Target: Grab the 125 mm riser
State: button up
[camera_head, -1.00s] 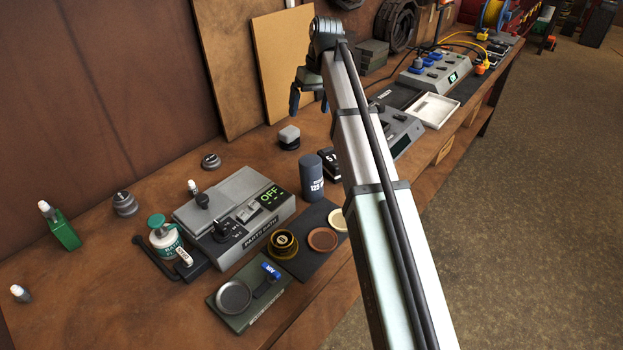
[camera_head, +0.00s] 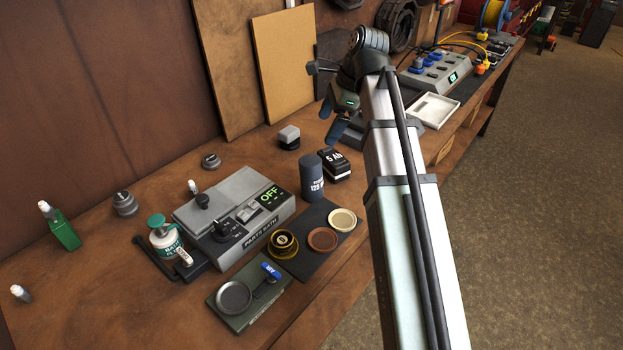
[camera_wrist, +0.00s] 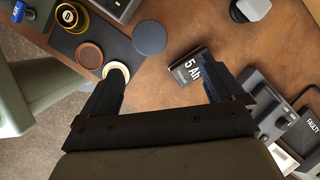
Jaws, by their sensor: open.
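The riser (camera_head: 312,177) is a dark blue-grey cylinder standing upright on the workbench, with pale lettering that is only partly legible. In the wrist view its round top (camera_wrist: 150,38) shows ahead of the jaws, left of the middle. My gripper (camera_head: 331,120) is open and empty, above the bench and beyond the riser in the head view. In the wrist view the two fingers (camera_wrist: 163,78) are spread wide, with nothing between them and the riser apart from them.
A black 5 Ah battery (camera_head: 335,165) stands close right of the riser; it also shows in the wrist view (camera_wrist: 190,68). A dark mat (camera_head: 307,262) holds a gold ring, a brown disc and a cream disc. A grey parts bath unit (camera_head: 235,215) stands left of the riser.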

aim_at(313, 160)
jog(key=f+m, duration=0.1)
jog(key=f, duration=0.1)
jog(key=s+a+f+m, duration=0.1)
jog(key=f+m, duration=0.1)
jog(key=a+f+m, duration=0.1)
jog(key=f, duration=0.2)
jog(key=shift+s+a+m, duration=0.25)
jog(key=shift+s+m, duration=0.15)
jog(key=shift+w+x, duration=0.15)
jog(key=shift+x, duration=1.35)
jog(key=shift+w+x, duration=0.2)
jog(key=shift+x, duration=1.3)
jog(key=shift+a, duration=0.15)
jog(key=shift+c, duration=0.3)
jog(key=shift+r, duration=0.1)
jog(key=c, duration=1.3)
